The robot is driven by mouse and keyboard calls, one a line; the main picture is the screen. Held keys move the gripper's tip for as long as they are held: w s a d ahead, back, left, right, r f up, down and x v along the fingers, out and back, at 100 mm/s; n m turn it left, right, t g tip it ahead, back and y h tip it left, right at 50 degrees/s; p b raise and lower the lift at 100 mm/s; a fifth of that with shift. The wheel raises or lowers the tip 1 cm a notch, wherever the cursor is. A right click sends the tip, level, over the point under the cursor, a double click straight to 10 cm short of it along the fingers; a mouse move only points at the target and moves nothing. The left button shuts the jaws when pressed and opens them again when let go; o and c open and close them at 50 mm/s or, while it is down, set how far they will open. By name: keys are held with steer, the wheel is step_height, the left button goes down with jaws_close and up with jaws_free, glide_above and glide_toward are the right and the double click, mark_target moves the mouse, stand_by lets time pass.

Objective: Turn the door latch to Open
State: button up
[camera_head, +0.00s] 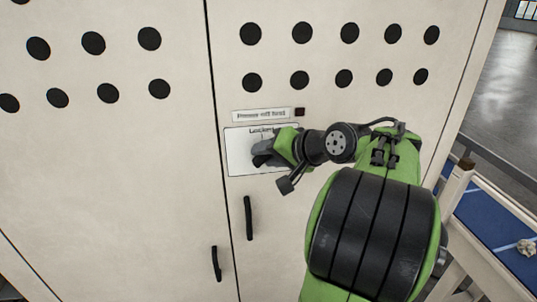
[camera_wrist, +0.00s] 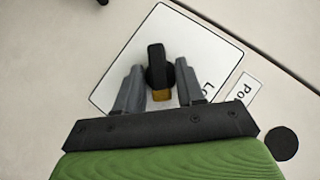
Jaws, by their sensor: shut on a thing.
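The door latch is a black knob with a bar-shaped handle (camera_wrist: 156,60) on a white label plate (camera_wrist: 210,50). In the wrist view my gripper's grey fingers (camera_wrist: 160,74) stand on either side of the latch, shut on it, with a small yellow-brown part showing between them. In the head view my gripper (camera_head: 262,152) is at the plate (camera_head: 238,150) on the right cabinet door and hides most of the latch. The word at the plate's top seems to read "Locked"; any other marking is covered or cut off.
Round black holes fill the doors' upper part. A blue-topped bench (camera_head: 500,230) is at right.

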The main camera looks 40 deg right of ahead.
steer(key=shift+c, duration=1.2)
steer(key=m+t+y, duration=0.1)
steer(key=m+t+p, duration=0.1)
steer(key=shift+s+d+f+t+y, duration=0.1)
steer(key=shift+d+f+t+y, duration=0.1)
steer(key=shift+f+t+y, duration=0.15)
steer(key=shift+r+y, duration=0.15)
steer(key=shift+y, duration=0.1)
steer(key=shift+m, duration=0.3)
steer(key=shift+s+m+t+p, duration=0.1)
steer(key=shift+m+t+p, duration=0.25)
steer(key=shift+p, duration=0.4)
steer(key=shift+f+m+t+y+p, duration=0.15)
steer(key=shift+m+t+y+p, duration=0.1)
steer(key=shift+m+t, duration=0.3)
steer(key=shift+f+m+t+y+p, duration=0.1)
steer(key=shift+m+t+y, duration=0.15)
steer(key=shift+m+t, duration=0.3)
steer(key=o, duration=1.1)
